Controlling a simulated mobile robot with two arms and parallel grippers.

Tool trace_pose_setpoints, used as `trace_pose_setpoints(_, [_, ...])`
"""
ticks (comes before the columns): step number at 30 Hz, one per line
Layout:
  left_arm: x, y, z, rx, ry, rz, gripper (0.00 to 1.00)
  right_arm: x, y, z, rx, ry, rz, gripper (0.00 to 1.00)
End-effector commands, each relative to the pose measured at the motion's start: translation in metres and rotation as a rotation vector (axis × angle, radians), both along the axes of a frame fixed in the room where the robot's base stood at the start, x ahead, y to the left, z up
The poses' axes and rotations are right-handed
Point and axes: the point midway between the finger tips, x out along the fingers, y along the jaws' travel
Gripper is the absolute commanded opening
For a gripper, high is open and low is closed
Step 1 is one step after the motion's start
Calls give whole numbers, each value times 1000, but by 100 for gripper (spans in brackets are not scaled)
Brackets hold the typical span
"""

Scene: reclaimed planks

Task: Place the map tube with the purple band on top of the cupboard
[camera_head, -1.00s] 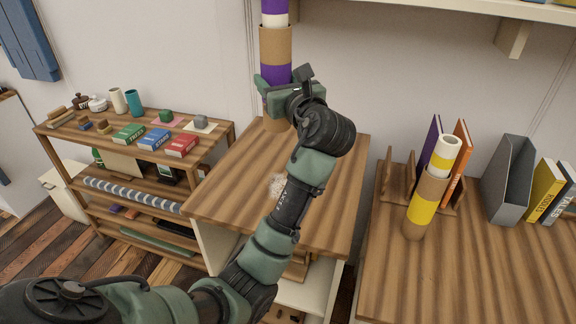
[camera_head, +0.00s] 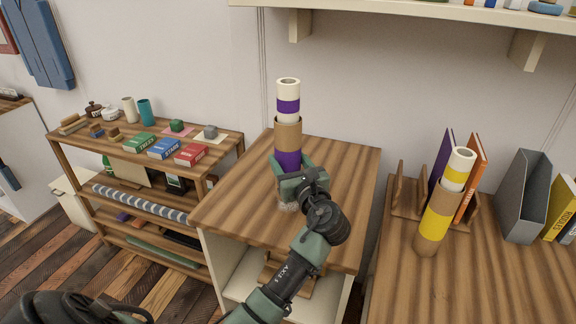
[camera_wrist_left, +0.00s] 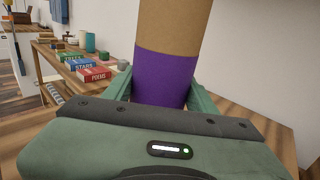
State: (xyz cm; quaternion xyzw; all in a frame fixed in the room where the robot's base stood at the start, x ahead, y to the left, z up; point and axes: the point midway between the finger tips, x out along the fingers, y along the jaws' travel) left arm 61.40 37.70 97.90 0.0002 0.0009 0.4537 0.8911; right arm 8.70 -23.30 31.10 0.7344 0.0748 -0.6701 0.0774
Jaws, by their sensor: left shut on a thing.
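The map tube with the purple band (camera_head: 288,132) stands upright over the top of the cupboard (camera_head: 335,180). It has a white upper end with a purple ring, a brown body and a purple band lower down. My left gripper (camera_head: 289,175) is shut around the purple band. In the left wrist view the tube's purple band (camera_wrist_left: 164,78) is between the fingers (camera_wrist_left: 165,95). The tube's lower end is largely hidden behind the gripper, and I cannot tell whether it touches the wood. My right gripper is not in view.
A second tube with yellow bands (camera_head: 438,212) leans on the right-hand desk (camera_head: 480,275), beside a book rack and grey file holder (camera_head: 525,190). A low shelf (camera_head: 75,140) with boxes stands at left. A wall shelf (camera_head: 400,12) hangs above.

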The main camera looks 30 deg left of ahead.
Motion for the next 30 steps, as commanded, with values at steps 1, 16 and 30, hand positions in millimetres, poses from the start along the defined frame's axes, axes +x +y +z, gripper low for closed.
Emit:
trace_pose_setpoints(1, [0, 0, -7, 2, 2, 0, 16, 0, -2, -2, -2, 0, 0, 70])
trace_pose_setpoints(16, [0, 0, -14, 1, -1, 0, 71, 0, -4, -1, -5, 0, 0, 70])
trace_pose_setpoints(30, [-4, -6, -12, -1, -1, -2, 78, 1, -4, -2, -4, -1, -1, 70])
